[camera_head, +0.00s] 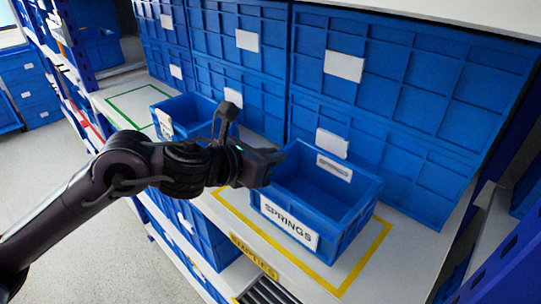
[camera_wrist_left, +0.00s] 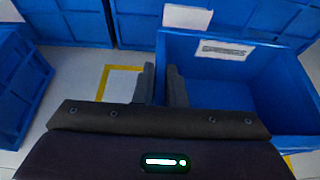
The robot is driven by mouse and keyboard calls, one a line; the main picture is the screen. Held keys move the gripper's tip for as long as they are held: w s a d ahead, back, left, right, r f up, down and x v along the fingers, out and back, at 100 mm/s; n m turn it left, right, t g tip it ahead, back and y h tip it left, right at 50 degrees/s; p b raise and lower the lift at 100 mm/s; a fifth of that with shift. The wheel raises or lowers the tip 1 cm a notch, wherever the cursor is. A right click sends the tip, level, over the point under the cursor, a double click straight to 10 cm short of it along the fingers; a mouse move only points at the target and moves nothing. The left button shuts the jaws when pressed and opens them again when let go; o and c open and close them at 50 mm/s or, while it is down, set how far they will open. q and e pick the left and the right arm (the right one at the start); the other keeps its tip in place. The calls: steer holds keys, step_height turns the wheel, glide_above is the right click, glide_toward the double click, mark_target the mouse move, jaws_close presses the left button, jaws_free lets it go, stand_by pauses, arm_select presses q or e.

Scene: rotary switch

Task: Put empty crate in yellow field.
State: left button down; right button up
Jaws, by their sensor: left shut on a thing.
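A blue crate labelled SPRINGS (camera_head: 318,208) is at the yellow field (camera_head: 338,287), an outline taped on the white shelf. It looks upright, and its inside looks empty. Yellow lines show to its left, front and right; its back edge is hidden. I cannot tell whether its base touches the shelf. My left gripper (camera_head: 272,160) is shut on the crate's left wall. In the left wrist view the fingers (camera_wrist_left: 161,84) straddle that wall, with the crate (camera_wrist_left: 225,96) on the right and a yellow corner (camera_wrist_left: 122,68) on the left. My right gripper is not in view.
Another blue crate (camera_head: 190,112) stands left on the shelf, near a green outlined field (camera_head: 126,95). Large blue bins (camera_head: 400,75) wall off the back. More bins (camera_head: 196,232) sit below the shelf. Grey floor (camera_head: 95,255) lies open in front.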

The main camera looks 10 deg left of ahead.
arm_select(q)
steer(key=shift+f, duration=0.15)
steer(key=c, duration=1.5)
jaws_free()
steer(key=shift+r, duration=0.3)
steer(key=b+v, duration=0.5)
steer(key=v, duration=0.7)
steer(key=shift+b, duration=0.35)
steer(key=shift+f, duration=0.15)
